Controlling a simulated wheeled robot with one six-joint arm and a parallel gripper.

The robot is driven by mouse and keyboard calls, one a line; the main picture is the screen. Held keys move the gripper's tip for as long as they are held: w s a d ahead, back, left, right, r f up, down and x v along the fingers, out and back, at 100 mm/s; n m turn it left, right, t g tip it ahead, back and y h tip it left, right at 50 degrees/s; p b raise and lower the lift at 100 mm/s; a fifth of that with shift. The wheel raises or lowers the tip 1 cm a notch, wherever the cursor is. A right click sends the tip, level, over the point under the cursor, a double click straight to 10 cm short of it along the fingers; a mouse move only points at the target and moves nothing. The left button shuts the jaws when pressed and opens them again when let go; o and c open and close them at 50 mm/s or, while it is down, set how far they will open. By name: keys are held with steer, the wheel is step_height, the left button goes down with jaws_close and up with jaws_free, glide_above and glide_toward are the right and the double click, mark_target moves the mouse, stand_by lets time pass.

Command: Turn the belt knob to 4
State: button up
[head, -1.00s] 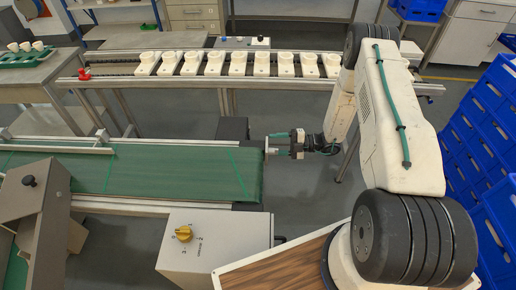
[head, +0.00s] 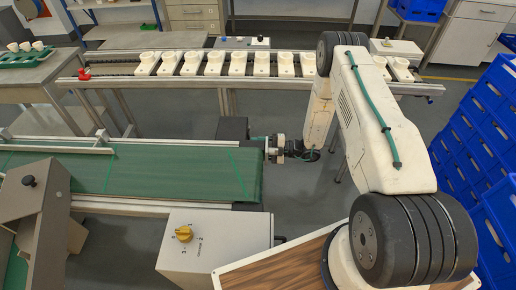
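The belt knob (head: 184,234) is yellow and sits on top of a light grey control box (head: 224,251) at the lower middle of the head view. Dark marks are printed around it, too small to read surely, so I cannot tell which number it points at. My gripper (head: 268,148) is up and to the right of the knob, beside the right end of the green belt, well apart from the knob. Its fingers are small and partly hidden, and I cannot tell whether they are open. I see nothing held in it.
The green conveyor belt (head: 150,170) runs left behind the control box. A grey housing (head: 38,215) with a black knob stands at left. A rail line (head: 120,72) with several white holders lies behind. Blue crates (head: 490,120) are stacked at right. A wooden-topped surface (head: 290,268) is in front.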

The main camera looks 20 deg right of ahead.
steer(key=c, duration=1)
steer(key=shift+o, duration=0.2)
steer(key=shift+n, duration=0.3)
steer(key=n, duration=2.3)
steer(key=w+n, duration=0.1)
steer(key=n, duration=1.1)
steer(key=shift+d+f, duration=0.2)
steer(key=shift+f, duration=0.2)
